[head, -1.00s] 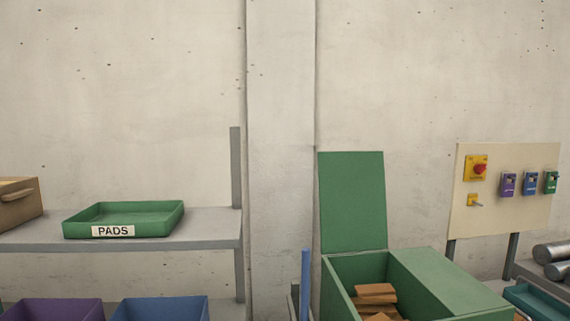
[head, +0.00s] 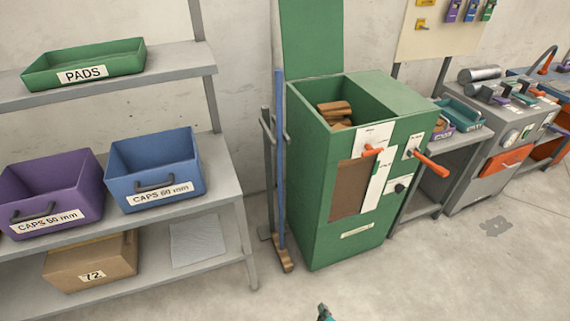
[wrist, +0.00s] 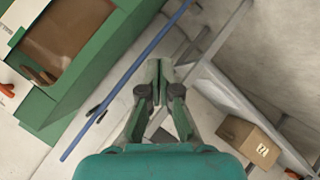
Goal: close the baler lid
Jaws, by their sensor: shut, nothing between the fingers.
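The green baler (head: 305,190) stands on the floor right of centre in the head view. Its green lid (head: 311,38) stands upright and open at the back left of the top, its upper edge cut off by the frame. Brown pieces (head: 336,112) show inside the open top. The baler front has an orange handle (head: 430,166) and a brown window, and it also fills the upper left of the wrist view (wrist: 98,62). My gripper (wrist: 159,66) is shut and empty, apart from the baler. In the head view only a small tip (head: 324,312) shows at the bottom edge.
A blue pole (head: 280,160) stands against the baler's left side. A grey shelf (head: 215,180) with a purple bin (head: 52,195), blue bin (head: 155,172) and cardboard box (head: 90,262) is at left. A grey machine (head: 490,165) is at right. The floor before the baler is clear.

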